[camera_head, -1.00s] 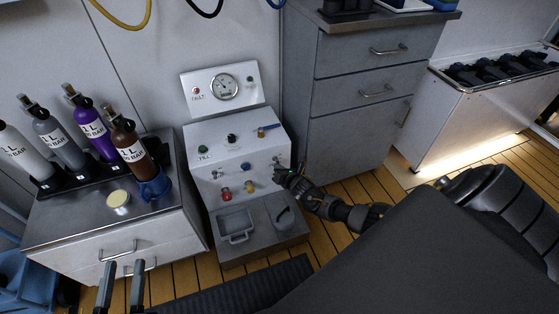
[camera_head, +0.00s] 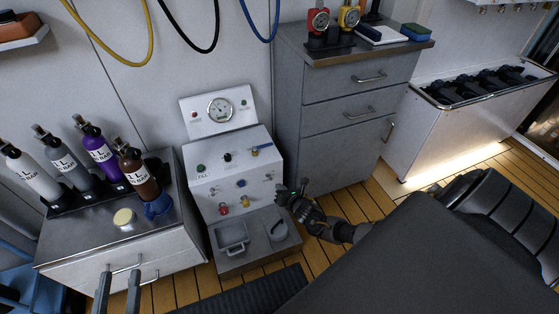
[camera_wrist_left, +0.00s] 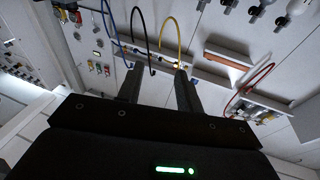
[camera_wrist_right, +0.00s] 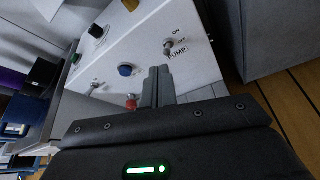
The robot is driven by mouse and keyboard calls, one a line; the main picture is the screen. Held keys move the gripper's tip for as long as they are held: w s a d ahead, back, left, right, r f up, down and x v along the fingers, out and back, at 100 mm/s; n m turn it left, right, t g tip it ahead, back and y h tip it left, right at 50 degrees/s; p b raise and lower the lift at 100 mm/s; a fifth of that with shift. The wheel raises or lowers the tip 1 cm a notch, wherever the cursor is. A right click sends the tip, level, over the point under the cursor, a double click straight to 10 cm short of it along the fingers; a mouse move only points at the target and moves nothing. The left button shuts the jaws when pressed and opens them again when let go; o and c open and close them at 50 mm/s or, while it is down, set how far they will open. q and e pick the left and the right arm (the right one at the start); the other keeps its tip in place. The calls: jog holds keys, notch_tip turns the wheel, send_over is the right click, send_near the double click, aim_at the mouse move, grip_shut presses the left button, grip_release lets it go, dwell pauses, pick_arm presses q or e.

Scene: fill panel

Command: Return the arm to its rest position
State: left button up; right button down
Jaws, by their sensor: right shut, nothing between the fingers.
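The white fill panel (camera_head: 228,165) stands at the middle of the head view, with a gauge, knobs and switches. My right gripper (camera_head: 284,193) is shut and empty, beside the panel's right edge. In the right wrist view its closed fingers (camera_wrist_right: 159,82) are in front of the panel, below the pump switch (camera_wrist_right: 169,47); I cannot tell whether they touch it. My left gripper (camera_head: 118,288) is at the bottom left of the head view, its fingers apart and empty. In the left wrist view its open fingers (camera_wrist_left: 158,90) point toward the wall with hanging hoses.
Several bottles (camera_head: 100,158) stand in a rack on the left cabinet (camera_head: 95,235), with a yellow-topped disc (camera_head: 124,217) and a blue holder (camera_head: 158,205). A grey drawer cabinet (camera_head: 345,130) stands right of the panel. Wooden floor (camera_head: 355,205) shows between.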

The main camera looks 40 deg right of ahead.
jog(key=shift+s+r, duration=0.1)
jog(key=shift+s, duration=0.2)
jog(key=shift+d, duration=0.15)
